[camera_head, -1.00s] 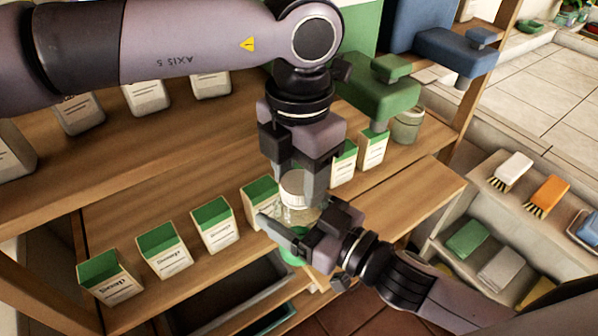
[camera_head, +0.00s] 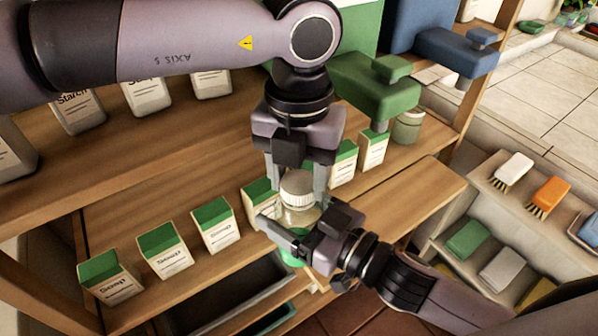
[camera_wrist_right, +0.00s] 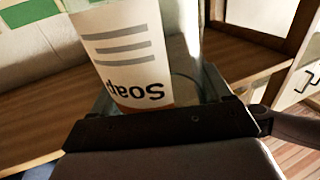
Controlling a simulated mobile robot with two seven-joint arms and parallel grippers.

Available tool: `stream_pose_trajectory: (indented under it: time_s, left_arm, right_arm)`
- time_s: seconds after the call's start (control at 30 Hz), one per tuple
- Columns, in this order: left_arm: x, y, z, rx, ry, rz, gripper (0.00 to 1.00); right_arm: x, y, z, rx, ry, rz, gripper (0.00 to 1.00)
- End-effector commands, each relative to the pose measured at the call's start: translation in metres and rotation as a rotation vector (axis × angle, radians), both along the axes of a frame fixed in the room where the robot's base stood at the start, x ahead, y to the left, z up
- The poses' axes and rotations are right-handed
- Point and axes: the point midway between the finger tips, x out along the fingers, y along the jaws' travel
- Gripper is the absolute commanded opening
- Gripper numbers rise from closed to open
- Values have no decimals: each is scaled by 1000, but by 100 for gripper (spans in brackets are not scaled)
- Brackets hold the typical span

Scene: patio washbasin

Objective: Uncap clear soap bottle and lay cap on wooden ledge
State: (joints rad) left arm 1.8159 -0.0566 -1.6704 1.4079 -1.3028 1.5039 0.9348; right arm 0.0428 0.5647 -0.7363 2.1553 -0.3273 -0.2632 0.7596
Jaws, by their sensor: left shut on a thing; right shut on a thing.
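The clear soap bottle (camera_head: 300,216) is upright in front of the wooden shelf, in the middle of the head view. Its white ribbed cap (camera_head: 296,185) sits at the bottle's top; I cannot tell whether it is still threaded on. My left gripper (camera_head: 298,188) points down from above, shut on the cap with a finger on either side. My right gripper (camera_head: 306,234) comes from the lower right and is shut around the bottle's body. In the right wrist view the bottle (camera_wrist_right: 125,50) shows an upside-down "Soap" label between the fingers, which partly hide it.
The wooden ledge (camera_head: 405,198) has a bare stretch at the right. Several green-and-white soap boxes (camera_head: 215,224) line the shelf to the left and behind. A green dispenser (camera_head: 375,90) and a small jar (camera_head: 407,127) stand behind. Brushes (camera_head: 513,169) lie on a side rack.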

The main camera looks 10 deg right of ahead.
Motion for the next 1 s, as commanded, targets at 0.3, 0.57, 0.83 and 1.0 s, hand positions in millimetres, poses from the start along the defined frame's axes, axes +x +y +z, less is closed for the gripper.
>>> stream_pose_trajectory:
  time_s: [0.3, 0.57, 0.83, 1.0]
  left_arm:
    - [4, 0, 10, -5, -12, 5, 14]
    - [4, -1, 19, -6, -13, 6, 14]
    - [2, 0, 23, -2, -6, 1, 14]
    - [1, 0, 23, -1, -4, 0, 14]
  right_arm:
    - [-3, 2, -1, -1, -1, 7, 0]
    - [-2, 2, -2, -3, 2, 6, 0]
    - [-1, 1, -1, -1, 0, 2, 0]
    - [0, 0, 0, -1, -1, 1, 0]
